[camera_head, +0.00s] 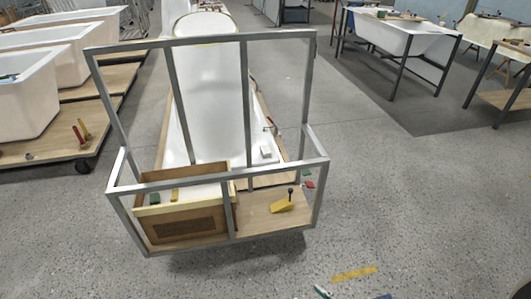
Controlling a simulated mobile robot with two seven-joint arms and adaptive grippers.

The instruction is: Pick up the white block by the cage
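A grey metal cage (247,100) stands in the middle of the view, with an upright back frame and a lower box-shaped front. A small white block (266,152) shows through its bars, right of the middle, on a pale surface behind the front part. A large white bathtub shell (212,85) stands upright behind the back frame. Neither of my grippers is in view.
A wooden box (185,228) and a yellow wedge-shaped piece with a dark knob (283,204) sit in the cage's front. White tubs (28,100) on wooden carts stand left. Tubs on metal stands (405,38) stand back right. Floor at right is open; a yellow strip (353,274) lies in front.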

